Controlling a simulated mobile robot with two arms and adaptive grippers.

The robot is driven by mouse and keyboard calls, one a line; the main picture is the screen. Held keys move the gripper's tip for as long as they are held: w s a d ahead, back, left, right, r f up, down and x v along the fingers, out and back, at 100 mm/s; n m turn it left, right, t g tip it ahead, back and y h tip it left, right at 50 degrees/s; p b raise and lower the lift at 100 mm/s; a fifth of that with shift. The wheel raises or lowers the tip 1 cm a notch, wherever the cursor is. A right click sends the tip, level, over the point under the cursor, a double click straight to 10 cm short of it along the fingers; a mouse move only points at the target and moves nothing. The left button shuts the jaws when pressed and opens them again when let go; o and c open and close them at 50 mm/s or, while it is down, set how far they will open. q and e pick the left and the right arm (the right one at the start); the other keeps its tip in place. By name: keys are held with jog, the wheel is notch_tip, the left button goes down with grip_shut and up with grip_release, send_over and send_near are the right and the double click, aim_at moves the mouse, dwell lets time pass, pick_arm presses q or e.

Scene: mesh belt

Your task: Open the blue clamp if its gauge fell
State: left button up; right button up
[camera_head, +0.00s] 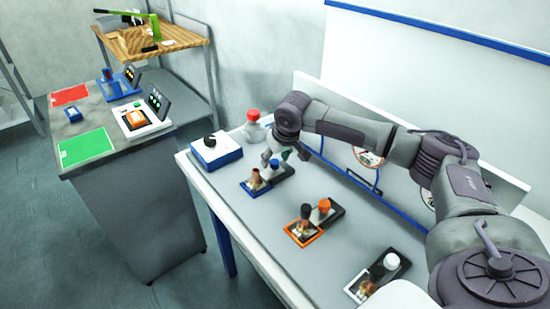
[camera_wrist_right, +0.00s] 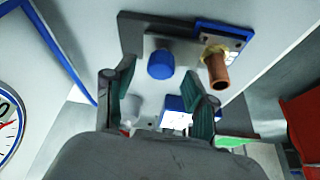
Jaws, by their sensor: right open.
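The blue clamp (camera_head: 255,189) sits on the grey bench, with a blue knob (camera_head: 274,164) and an upright brown post. My right gripper (camera_head: 284,157) is open and empty, just above and beside the blue knob. In the right wrist view the blue knob (camera_wrist_right: 161,65) lies ahead between the open fingers (camera_wrist_right: 160,82), apart from them. The brown post (camera_wrist_right: 217,70) is to its right. A round gauge (camera_head: 367,157) on the back panel is partly covered by my arm. Part of a gauge (camera_wrist_right: 7,130) with a red needle shows at the left edge; its reading is unclear.
An orange-framed clamp (camera_head: 304,234) and a white-knobbed clamp (camera_head: 378,277) stand nearer on the bench. A blue-and-white box with a black knob (camera_head: 215,152) and a red-topped item (camera_head: 253,128) stand beyond. Another gauge (camera_head: 428,199) is partly hidden. A grey cabinet (camera_head: 130,160) stands left.

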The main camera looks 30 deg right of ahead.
jog(key=shift+w+f, duration=0.2)
jog(key=shift+f, duration=0.4)
grip_shut()
